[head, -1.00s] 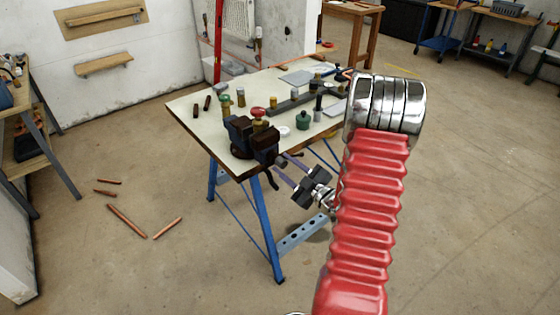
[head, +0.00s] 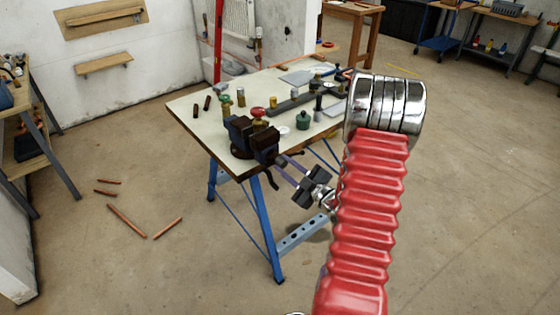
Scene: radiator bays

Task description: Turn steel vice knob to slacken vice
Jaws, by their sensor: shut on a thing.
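The dark vice (head: 252,140) is mounted at the front corner of the workbench (head: 186,108). Its steel knob, on the near side of the vice, is small and mostly hidden between my fingertips. A dark handle bar (head: 271,180) hangs below that spot. My gripper (head: 281,165) reaches in from the right, low beside the bench edge, and is shut on the knob. My red arm covers part of the view to the right of it.
The bench top holds a red-topped valve (head: 258,113), a green-dark pot (head: 303,121) and several small fittings. Copper pipes (head: 126,220) lie on the floor at left. The floor in front of the bench is clear.

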